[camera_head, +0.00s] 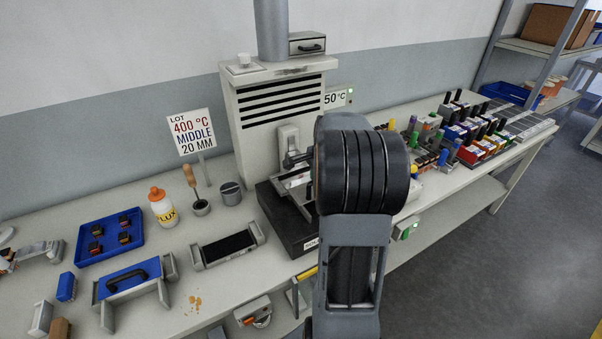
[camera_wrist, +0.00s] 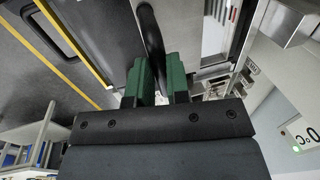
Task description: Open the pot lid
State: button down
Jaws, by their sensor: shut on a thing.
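The pot looks like the dark box (camera_head: 287,226) with a white label on its front, in front of the white ventilated tower; my arm covers its right part in the head view. In the wrist view my gripper (camera_wrist: 163,84) has green fingers closed on a black curved handle (camera_wrist: 151,38). The handle runs up between the fingers, beside a flat dark panel (camera_wrist: 100,38). I cannot tell whether this panel is the lid or how far it is open.
The white tower (camera_head: 279,117) stands behind the box. A grey rimmed tray (camera_head: 228,248), grey can (camera_head: 231,193), LUX bottle (camera_head: 162,206) and blue tray (camera_head: 84,256) lie to the left. Crowded coloured bins (camera_head: 486,147) stand to the right. A sign reads 400 °C, middle, 20 mm.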

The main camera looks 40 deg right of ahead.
jog(key=s, duration=0.3)
jog(key=shift+s+a, duration=0.2)
jog(key=shift+s, duration=0.05)
jog(key=c, duration=1.1)
grip_release()
notch_tip(320, 180, up, 14)
jog(key=s, duration=0.2)
jog(key=shift+s+a+f, duration=0.2)
jog(key=shift+s, duration=0.1)
